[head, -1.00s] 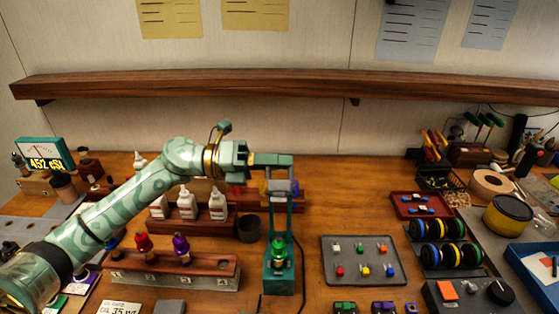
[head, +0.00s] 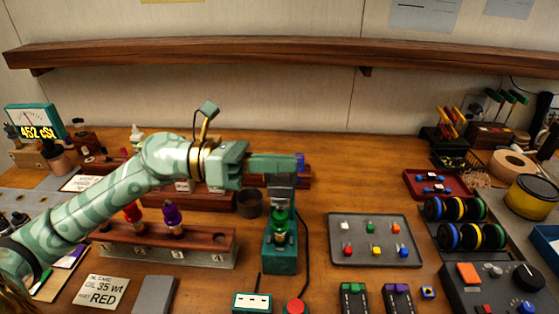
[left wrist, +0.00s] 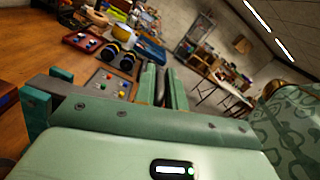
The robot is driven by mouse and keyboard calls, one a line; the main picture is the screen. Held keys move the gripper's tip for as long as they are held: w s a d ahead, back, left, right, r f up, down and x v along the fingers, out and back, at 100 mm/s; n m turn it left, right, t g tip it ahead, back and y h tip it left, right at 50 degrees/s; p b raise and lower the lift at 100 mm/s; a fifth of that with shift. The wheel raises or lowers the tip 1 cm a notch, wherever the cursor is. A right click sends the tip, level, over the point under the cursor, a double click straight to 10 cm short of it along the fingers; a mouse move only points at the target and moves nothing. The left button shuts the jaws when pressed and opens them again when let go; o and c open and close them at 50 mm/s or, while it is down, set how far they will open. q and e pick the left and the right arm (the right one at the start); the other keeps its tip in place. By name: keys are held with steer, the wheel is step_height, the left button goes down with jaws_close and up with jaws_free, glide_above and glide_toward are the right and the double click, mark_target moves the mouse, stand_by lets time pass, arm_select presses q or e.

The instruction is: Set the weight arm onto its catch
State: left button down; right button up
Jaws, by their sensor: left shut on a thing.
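The green test stand (head: 281,262) stands upright on the bench in the middle of the head view. A bottle-like green part (head: 280,222) sits in its frame. A dark grey block (head: 281,181), probably part of the weight arm, lies across the stand's top. My left gripper (head: 284,163) is directly above it, reaching in from the left, and is shut on a dark part (left wrist: 161,84) that shows between its fingers in the left wrist view. The gripper hides most of the weight arm. I cannot make out the catch or whether the arm touches it. My right gripper is out of view.
A wooden bottle rack (head: 165,248) stands left of the stand. A grey tray (head: 374,252) of coloured pegs lies to its right, with a black cable between. A control box (head: 455,290) and coloured discs (head: 452,236) are farther right. A wooden shelf (head: 280,53) spans the back wall.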

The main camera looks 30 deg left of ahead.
arm_select(q)
steer(key=shift+f, duration=0.1)
steer(key=c, duration=1.5)
jaws_free()
steer(key=shift+s+a, duration=0.1)
steer(key=shift+s+a, duration=0.1)
steer(key=shift+a, duration=0.25)
steer(key=v, duration=1.5)
steer(key=shift+s+a, duration=0.15)
steer(key=shift+s, duration=0.05)
